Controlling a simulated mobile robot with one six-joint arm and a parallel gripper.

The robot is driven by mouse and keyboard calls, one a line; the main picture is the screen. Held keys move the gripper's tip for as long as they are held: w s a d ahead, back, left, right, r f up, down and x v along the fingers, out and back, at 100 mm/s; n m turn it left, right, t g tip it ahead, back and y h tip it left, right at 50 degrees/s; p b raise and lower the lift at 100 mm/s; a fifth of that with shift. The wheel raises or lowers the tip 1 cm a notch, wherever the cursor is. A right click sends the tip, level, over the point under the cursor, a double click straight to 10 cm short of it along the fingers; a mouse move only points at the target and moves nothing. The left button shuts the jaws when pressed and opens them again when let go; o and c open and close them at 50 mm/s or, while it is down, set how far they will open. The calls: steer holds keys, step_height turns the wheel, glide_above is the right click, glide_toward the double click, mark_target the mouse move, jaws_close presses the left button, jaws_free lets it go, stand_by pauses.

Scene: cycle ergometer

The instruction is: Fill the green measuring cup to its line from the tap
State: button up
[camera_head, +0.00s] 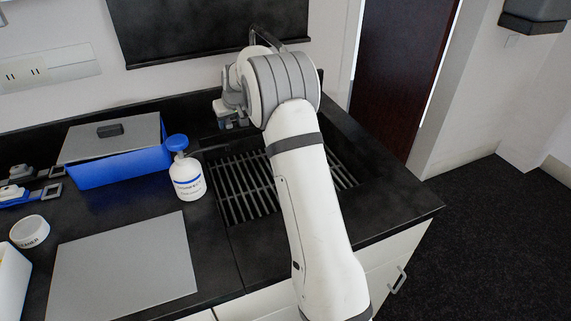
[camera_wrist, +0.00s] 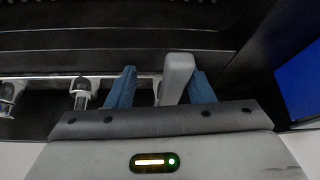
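No green measuring cup is visible in either view. My gripper (camera_wrist: 161,88) shows two blue fingertips set apart in the wrist view. A light grey upright lever or handle (camera_wrist: 178,72) stands between them, close to the right fingertip, with a gap to the left one. I cannot tell whether it touches the right fingertip. In the head view my arm reaches over the black sink (camera_head: 240,185) to its back edge, and my gripper (camera_head: 228,112) is small and partly hidden there. A dark curved pipe (camera_head: 264,38), perhaps the tap, shows behind my wrist.
A white bottle with a blue cap (camera_head: 187,170) stands at the sink's left edge. A blue box with a grey lid (camera_head: 120,160) is behind it. A grey board (camera_head: 125,270) and a small white bowl (camera_head: 30,232) lie on the left counter. Small metal fittings (camera_wrist: 82,92) show left of my gripper.

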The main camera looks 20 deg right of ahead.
steer(key=p+v, duration=0.1)
steer(key=v, duration=0.7)
steer(key=shift+p, duration=0.3)
steer(key=shift+r, duration=0.1)
stand_by(0.3)
steer(key=a+v, duration=0.1)
steer(key=v, duration=0.7)
steer(key=s+g, duration=0.1)
steer(key=s, duration=1.7)
steer(key=s+f+g, duration=0.1)
steer(key=s+f, duration=0.2)
steer(key=s, duration=0.8)
steer(key=s+a+f+m+g, duration=0.1)
steer(key=s+f, duration=0.2)
steer(key=s, duration=0.8)
steer(key=shift+s+a+f+m+h+b, duration=0.15)
steer(key=shift+a+f+m+h+b, duration=0.15)
steer(key=shift+f+h+b, duration=0.1)
steer(key=shift+r, duration=0.1)
steer(key=shift+c, duration=0.8)
